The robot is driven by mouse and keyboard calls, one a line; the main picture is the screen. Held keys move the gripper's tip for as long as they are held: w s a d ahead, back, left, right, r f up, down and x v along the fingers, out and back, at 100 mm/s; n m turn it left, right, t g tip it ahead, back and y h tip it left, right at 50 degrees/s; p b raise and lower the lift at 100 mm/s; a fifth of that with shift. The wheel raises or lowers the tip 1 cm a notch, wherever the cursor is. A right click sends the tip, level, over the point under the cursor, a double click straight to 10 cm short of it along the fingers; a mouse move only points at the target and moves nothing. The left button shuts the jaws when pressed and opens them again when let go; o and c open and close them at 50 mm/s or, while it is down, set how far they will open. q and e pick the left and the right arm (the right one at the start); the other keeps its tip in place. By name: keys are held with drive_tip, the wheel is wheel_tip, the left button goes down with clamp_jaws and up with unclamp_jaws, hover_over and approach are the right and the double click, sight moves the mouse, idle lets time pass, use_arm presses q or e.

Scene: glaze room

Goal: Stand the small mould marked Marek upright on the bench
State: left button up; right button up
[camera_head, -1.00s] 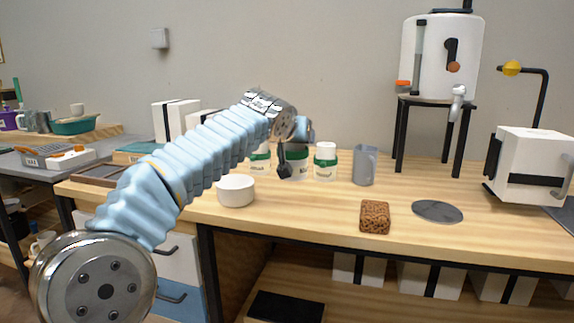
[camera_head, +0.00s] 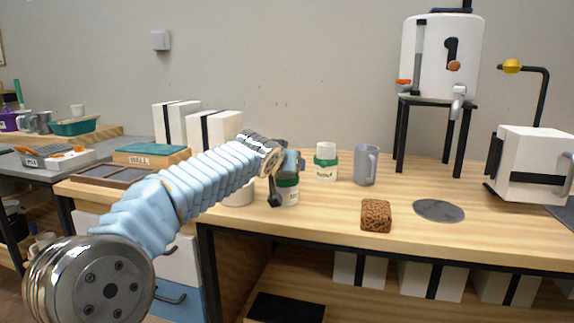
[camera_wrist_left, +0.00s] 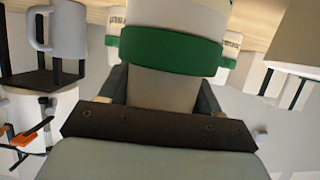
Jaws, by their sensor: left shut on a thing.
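Small white moulds with green bands and dark lettering are on the bench. One mould (camera_head: 288,191) is in my left gripper (camera_head: 280,188), and it looks about upright in the head view. Its green band (camera_wrist_left: 168,50) fills the upper middle of the left wrist view, between the two dark fingers, which are shut on it. I cannot read its label or tell whether its base touches the bench. A second mould (camera_head: 326,163) stands upright behind and to the right. My right gripper is out of view.
A grey mug (camera_head: 366,165) stands right of the moulds. A white bowl (camera_head: 238,193) is partly hidden by my left arm. A brown textured block (camera_head: 376,215) and a grey disc (camera_head: 438,210) lie on the bench (camera_head: 330,215), with bare wood around them.

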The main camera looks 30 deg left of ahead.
use_arm(q)
drive_tip(key=o, duration=1.3)
drive_tip(key=shift+r+p, duration=0.2)
drive_tip(key=shift+p, duration=0.1)
drive_tip(key=shift+s+d, duration=0.1)
drive_tip(key=shift+s, duration=0.25)
drive_tip(key=b+v, duration=0.2)
drive_tip(key=v, duration=0.9)
drive_tip(key=shift+s+r, duration=0.1)
drive_tip(key=shift+r, duration=0.1)
